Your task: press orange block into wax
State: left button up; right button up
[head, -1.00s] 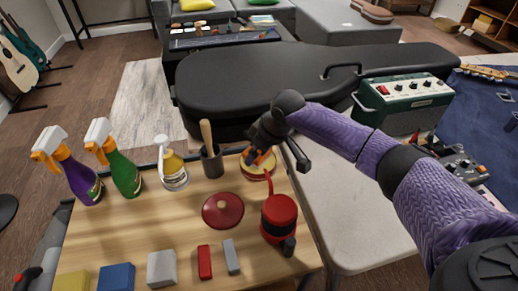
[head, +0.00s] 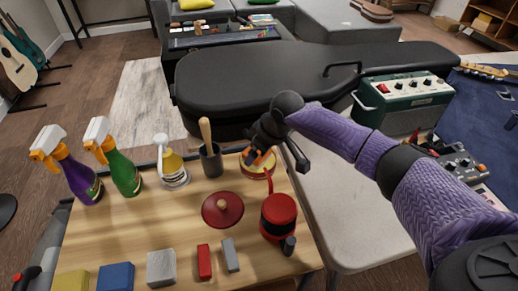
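My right gripper (head: 262,152) is at the back right of the wooden table. It appears shut on the orange block (head: 265,158), which shows as a small orange patch between the dark fingers. The wax tin (head: 246,173), round with a yellow and red side, stands directly below. The block is at the tin's opening; whether it touches the wax is hidden by the gripper. My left gripper is not in view.
A red and black canister (head: 279,217) stands close in front of the tin. A dark cup with a wooden handle (head: 211,160) and spray bottles (head: 122,172) stand to the left. Several coloured blocks, including a blue one (head: 116,277), line the front edge.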

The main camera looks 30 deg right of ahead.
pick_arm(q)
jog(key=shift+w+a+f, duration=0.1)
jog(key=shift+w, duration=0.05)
pick_arm(e)
jog(key=shift+f, duration=0.15)
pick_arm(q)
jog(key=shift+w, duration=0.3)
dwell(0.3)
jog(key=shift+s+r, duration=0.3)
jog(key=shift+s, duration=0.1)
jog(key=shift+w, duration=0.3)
